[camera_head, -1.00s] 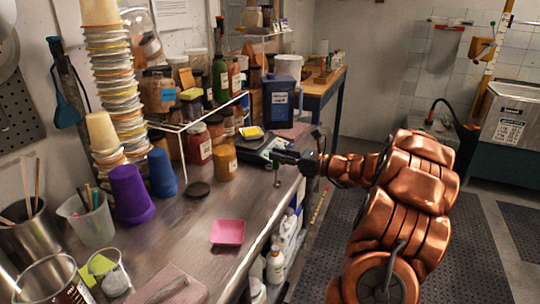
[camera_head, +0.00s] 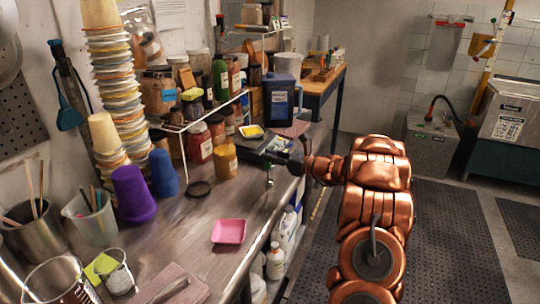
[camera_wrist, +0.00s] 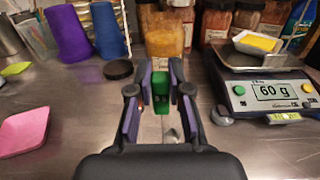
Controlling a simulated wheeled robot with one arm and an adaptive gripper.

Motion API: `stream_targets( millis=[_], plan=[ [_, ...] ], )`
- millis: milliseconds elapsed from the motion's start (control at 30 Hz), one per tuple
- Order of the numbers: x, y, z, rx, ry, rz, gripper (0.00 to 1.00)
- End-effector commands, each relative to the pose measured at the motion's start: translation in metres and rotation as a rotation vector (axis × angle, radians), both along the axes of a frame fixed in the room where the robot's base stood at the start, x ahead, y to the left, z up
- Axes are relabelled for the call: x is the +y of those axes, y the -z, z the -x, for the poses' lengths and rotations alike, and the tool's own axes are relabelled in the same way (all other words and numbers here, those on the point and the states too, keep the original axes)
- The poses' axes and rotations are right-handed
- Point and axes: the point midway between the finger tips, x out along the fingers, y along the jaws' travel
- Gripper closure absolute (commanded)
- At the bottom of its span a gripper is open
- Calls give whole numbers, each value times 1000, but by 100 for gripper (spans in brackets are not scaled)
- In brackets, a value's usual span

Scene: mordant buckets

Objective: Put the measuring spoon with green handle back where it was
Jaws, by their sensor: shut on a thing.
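The measuring spoon with green handle (camera_wrist: 160,88) is upright between the fingers of my gripper (camera_wrist: 160,92) in the wrist view. The green handle shows between the fingertips; a small grey metal part shows below it near the bench top. In the head view the spoon (camera_head: 269,174) hangs below my gripper (camera_head: 276,158), over the bench near its front edge. I cannot tell whether its lower end touches the bench.
A scale (camera_wrist: 268,92) reading 60 g, with a yellow-filled dish (camera_wrist: 257,42), stands right of my gripper. A yellow jar (camera_head: 225,160) and dark lid (camera_head: 199,189) are behind and left. A pink tray (camera_head: 229,231) lies nearer. Bench between is clear.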

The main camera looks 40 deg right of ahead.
Motion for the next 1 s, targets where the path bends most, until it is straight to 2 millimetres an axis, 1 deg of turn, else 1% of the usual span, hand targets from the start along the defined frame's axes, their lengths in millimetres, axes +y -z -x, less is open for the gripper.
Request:
stream_targets(
  millis=[400, 433, 633, 667, 1000],
  plan=[
    [0, 4, 0, -1, 2, 1, 100],
    [-1, 4, 0, -1, 2, 1, 79],
    [0, 3, 0, -1, 1, 1, 58],
    [0, 3, 0, -1, 1, 1, 57],
    [0, 2, 0, 0, 1, 1, 57]
  ],
)
